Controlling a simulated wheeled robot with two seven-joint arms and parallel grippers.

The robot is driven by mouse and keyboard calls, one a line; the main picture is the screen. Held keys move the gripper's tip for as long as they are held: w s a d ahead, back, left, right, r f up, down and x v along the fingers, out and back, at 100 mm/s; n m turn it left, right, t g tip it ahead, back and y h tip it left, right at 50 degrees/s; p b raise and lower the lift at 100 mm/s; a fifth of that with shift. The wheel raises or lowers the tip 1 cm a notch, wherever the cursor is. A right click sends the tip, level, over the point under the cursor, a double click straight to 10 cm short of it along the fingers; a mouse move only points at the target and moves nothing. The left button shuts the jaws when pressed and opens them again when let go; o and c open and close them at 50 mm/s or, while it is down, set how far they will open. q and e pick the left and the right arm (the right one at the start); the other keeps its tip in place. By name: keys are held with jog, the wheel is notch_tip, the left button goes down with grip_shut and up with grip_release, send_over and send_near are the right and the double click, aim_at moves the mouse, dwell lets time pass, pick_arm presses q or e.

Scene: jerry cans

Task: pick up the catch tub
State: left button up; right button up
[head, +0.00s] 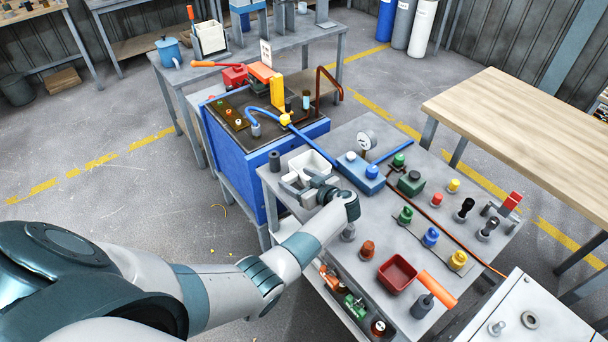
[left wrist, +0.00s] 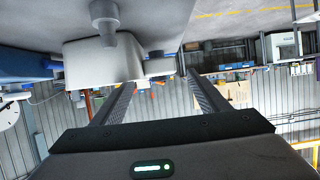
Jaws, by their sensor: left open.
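A white open-topped tub (head: 313,160), which looks like the catch tub, stands on the grey workbench near its left corner. My left gripper (head: 291,184) is just in front of it, low over the bench, with its fingers apart and nothing held. In the left wrist view, which appears upside down, the white tub (left wrist: 100,63) lies beyond the fingers and mostly left of the gap between my left gripper's fingertips (left wrist: 163,78). I cannot tell whether a finger touches it. My right gripper is not in view.
A dark grey cylinder (head: 275,161) stands just left of the tub. A blue box (head: 361,174) with a gauge (head: 366,139) is close on its right. A blue-sided machine (head: 240,160) adjoins behind.

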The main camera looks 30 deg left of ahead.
pick_arm(q)
jog(key=shift+x, duration=1.05)
jog(key=shift+d, duration=0.1)
jog(key=shift+d+r, duration=0.1)
jog(key=c, duration=1.4)
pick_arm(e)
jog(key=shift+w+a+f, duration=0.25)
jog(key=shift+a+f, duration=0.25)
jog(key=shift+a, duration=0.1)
